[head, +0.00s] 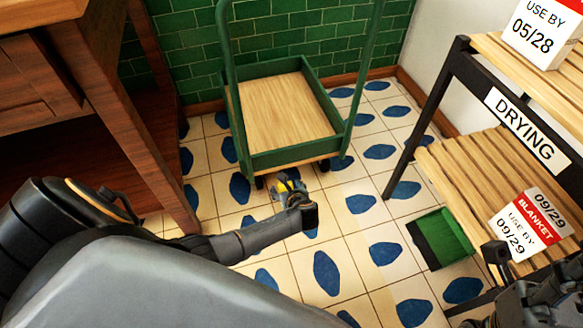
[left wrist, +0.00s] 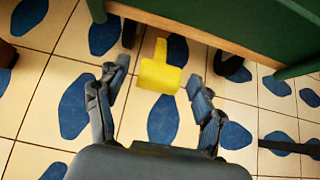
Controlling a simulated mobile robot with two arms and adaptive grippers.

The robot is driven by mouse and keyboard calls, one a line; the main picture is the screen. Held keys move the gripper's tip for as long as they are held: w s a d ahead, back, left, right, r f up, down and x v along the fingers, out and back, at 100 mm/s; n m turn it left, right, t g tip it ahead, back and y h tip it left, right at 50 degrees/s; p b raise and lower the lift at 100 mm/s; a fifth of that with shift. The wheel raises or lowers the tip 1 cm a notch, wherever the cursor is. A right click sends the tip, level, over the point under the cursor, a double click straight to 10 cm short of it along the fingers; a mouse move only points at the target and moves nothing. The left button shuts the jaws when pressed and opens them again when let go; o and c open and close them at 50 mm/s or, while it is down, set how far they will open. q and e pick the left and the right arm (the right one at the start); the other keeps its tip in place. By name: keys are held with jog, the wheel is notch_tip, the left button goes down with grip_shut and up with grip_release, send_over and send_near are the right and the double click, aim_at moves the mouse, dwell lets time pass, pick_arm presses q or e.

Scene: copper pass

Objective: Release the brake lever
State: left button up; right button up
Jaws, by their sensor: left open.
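The brake lever (left wrist: 160,74) is a yellow pedal at the low front edge of the green cart (head: 292,155). In the head view a small yellow part of it (head: 281,187) shows, partly hidden by my left gripper (head: 287,191). In the left wrist view my left gripper (left wrist: 158,78) is open, with one finger on each side of the lever and visible gaps between. Whether the lever is up or down is hard to tell. My right gripper (head: 530,280) is at the lower right by the rack, partly cut off; its jaw state is unclear.
A wooden table (head: 115,115) stands at the left. A drying rack (head: 440,100) with slatted shelves and labelled boxes (head: 530,222) is at the right. A green and black object (head: 440,238) lies at its foot. Tiled floor in front of the cart is clear.

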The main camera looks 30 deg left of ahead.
pick_arm(q)
jog(key=v, duration=0.9)
jog(key=shift+r, duration=0.15)
jog(key=shift+s, duration=0.1)
